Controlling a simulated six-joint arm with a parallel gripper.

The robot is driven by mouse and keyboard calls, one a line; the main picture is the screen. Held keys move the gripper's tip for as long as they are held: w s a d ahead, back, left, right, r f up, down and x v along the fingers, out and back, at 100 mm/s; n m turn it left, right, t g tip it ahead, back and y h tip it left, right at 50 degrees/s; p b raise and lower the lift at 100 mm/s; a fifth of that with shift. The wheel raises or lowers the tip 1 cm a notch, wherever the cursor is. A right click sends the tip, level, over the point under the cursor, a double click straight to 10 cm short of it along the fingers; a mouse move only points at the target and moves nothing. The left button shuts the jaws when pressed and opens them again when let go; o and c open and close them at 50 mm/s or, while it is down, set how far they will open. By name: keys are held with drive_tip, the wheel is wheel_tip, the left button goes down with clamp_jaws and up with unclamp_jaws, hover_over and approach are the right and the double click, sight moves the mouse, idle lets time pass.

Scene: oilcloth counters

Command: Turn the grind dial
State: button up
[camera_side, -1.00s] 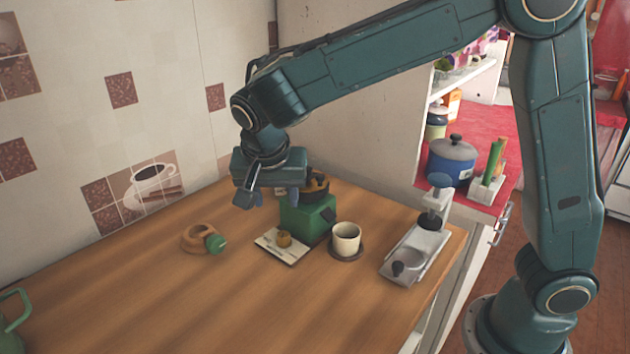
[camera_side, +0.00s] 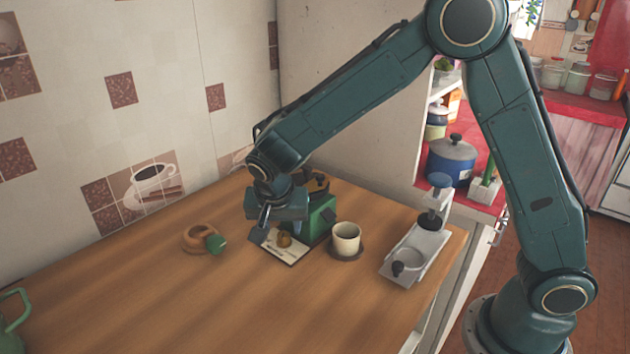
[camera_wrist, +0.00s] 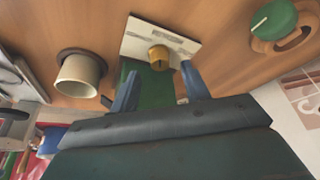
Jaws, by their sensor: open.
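A green grinder (camera_side: 321,217) stands on the wooden counter. In front of it lies a white marked plate (camera_side: 293,257) with a small brass-coloured knob (camera_side: 285,241), which looks like the grind dial. My gripper (camera_side: 275,230) is open just above and behind the knob, and partly hides the grinder. In the wrist view the knob (camera_wrist: 159,56) lies ahead of the gap between my two fingers (camera_wrist: 160,78), near its middle. The plate (camera_wrist: 134,41) is beyond the fingertips. I see no contact with the knob.
A cream cup (camera_side: 346,237) on a dark saucer stands right of the plate. A metal stand (camera_side: 421,252) is farther right. A wooden ring (camera_side: 196,237) with a green marked knob (camera_side: 216,244) lies left.

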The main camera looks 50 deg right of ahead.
sight(283, 235)
drive_tip(key=shift+x, duration=1.55)
drive_tip(key=c, duration=1)
